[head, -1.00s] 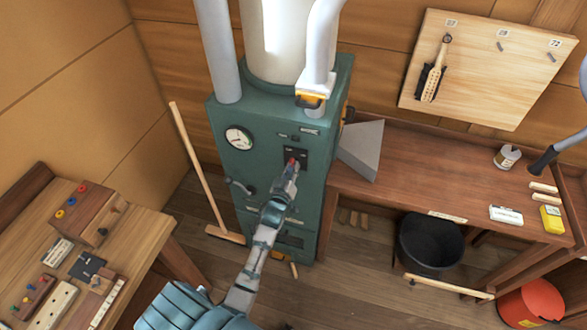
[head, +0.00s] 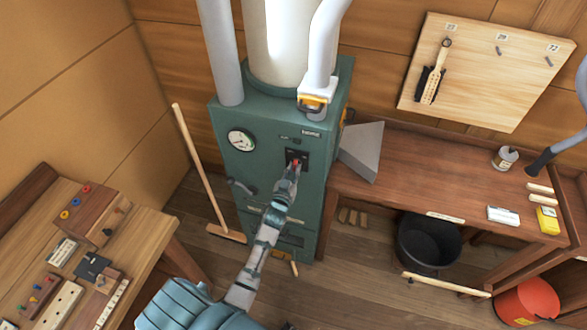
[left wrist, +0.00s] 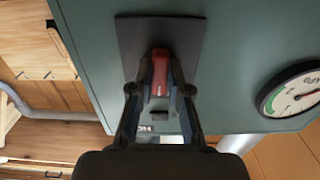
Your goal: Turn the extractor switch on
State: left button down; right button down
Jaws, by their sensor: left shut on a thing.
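The extractor is a tall green cabinet (head: 265,190) standing against the back wall. Its switch is a red lever (head: 296,162) on a dark plate (head: 304,154) on the front face. In the left wrist view the red lever (left wrist: 160,73) stands out from the dark plate (left wrist: 187,32). My left gripper (head: 293,170) is at the switch, its fingers shut around the red lever, one on each side. It also shows in the left wrist view (left wrist: 159,85). The fingers hide part of the plate. My right gripper is not in view.
A round gauge (head: 241,140) and a dark handle (head: 241,187) sit left of the switch. A broom (head: 200,165) leans left of the cabinet. A grey metal hood (head: 362,150) and a workbench (head: 440,178) stand to the right. A black bucket (head: 428,245) is below the bench.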

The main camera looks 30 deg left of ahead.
pick_arm(q)
jog(key=m, duration=0.2)
jog(key=m+p, duration=0.1)
jog(key=m, duration=0.3)
jog(key=shift+w+r+m, duration=0.15)
jog(key=shift+r+m, duration=0.15)
jog(key=shift+r, duration=0.1)
dwell(0.3)
jog(key=c, duration=1.1)
grip_release()
jog(key=shift+c, duration=0.2)
jog(key=shift+f, duration=0.25)
jog(key=shift+s+d+f, duration=0.1)
jog(key=shift+s, duration=0.3)
jog(key=v, duration=1.1)
